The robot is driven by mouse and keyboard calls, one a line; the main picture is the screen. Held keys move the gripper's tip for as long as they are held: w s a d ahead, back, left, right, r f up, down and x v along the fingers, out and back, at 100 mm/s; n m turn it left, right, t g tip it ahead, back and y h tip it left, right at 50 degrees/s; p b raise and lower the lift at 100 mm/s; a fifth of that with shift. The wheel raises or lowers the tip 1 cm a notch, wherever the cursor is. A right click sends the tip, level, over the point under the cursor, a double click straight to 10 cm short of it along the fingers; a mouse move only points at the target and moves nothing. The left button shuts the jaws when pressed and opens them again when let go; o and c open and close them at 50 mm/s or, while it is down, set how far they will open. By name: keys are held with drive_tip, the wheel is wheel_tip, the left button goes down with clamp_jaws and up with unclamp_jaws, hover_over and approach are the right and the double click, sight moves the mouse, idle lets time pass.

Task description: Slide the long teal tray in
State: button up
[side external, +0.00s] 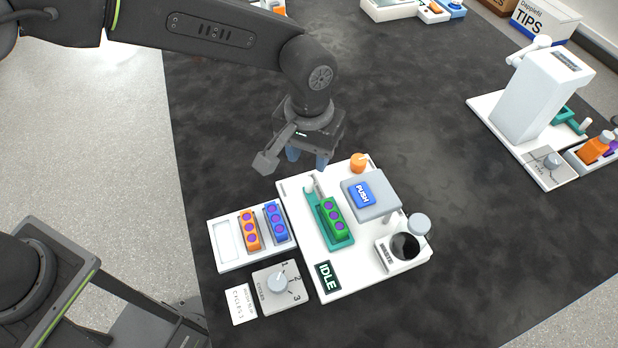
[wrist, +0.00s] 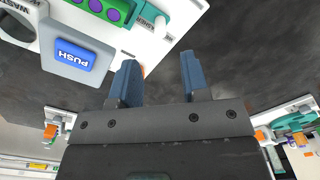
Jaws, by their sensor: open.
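The long teal tray (side external: 345,243) lies on the white panel of the near station, with a green block (side external: 333,217) with purple round tops in it. A pale upright handle (side external: 311,184) stands at the tray's far end. In the wrist view, part of the teal tray (wrist: 145,8) and the green block (wrist: 108,10) show at the top edge. My gripper (side external: 307,158) is above and beyond the panel's far edge, apart from the tray. In the wrist view, its two blue fingers (wrist: 158,80) are spread with nothing between them.
Beside the tray are a blue PUSH button (side external: 362,194), an orange knob (side external: 358,162) and a waste opening (side external: 405,246). An IDLE display (side external: 328,276) is at the front. A rack with orange and blue blocks (side external: 250,231) and a dial (side external: 278,282) stand left.

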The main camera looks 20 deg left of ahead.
sight(309, 179)
wheel_tip(309, 179, down, 8)
drive_tip(key=shift+f, duration=0.2)
clamp_jaws()
idle(0.4)
